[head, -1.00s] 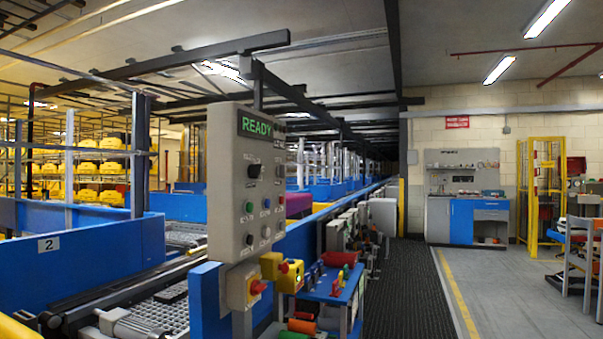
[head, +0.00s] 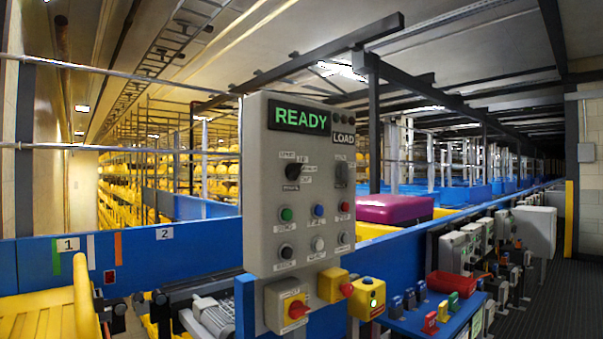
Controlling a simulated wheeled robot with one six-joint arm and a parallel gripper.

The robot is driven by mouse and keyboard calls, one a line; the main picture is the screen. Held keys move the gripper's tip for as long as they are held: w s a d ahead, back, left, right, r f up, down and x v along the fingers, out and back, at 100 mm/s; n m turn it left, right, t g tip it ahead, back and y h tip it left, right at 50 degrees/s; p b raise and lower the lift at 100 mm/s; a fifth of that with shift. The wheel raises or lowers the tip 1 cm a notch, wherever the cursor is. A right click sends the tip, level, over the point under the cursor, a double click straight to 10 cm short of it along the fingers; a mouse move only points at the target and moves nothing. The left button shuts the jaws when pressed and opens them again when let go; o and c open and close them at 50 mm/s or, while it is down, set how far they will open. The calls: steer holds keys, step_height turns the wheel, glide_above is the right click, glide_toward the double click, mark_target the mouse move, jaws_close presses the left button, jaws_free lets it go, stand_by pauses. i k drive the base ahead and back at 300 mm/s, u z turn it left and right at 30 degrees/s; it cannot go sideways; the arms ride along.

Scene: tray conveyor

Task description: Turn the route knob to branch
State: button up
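A grey control panel (head: 265,215) stands upright in the middle of the head view. Its display (head: 300,118) reads READY in green, with a LOAD label beside it at the right. A black rotary knob (head: 293,171) sits on the upper part of the panel with small labels around it. I take it to be the route knob, but the labels are too small to read surely, and so is the position it points to. Below it are green (head: 286,215), blue (head: 318,210) and red (head: 344,206) buttons, and lower ones. My gripper is not in view.
A blue shelf (head: 400,325) with small coloured parts and a red bin (head: 452,284) juts out at the right. A blue conveyor wall (head: 130,255) lies left. A dark walkway (head: 555,300) is clear at far right.

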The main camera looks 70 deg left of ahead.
mark_target(293, 171)
steer(key=u, duration=0.9)
steer(key=i, duration=0.9)
steer(key=u, duration=1.05)
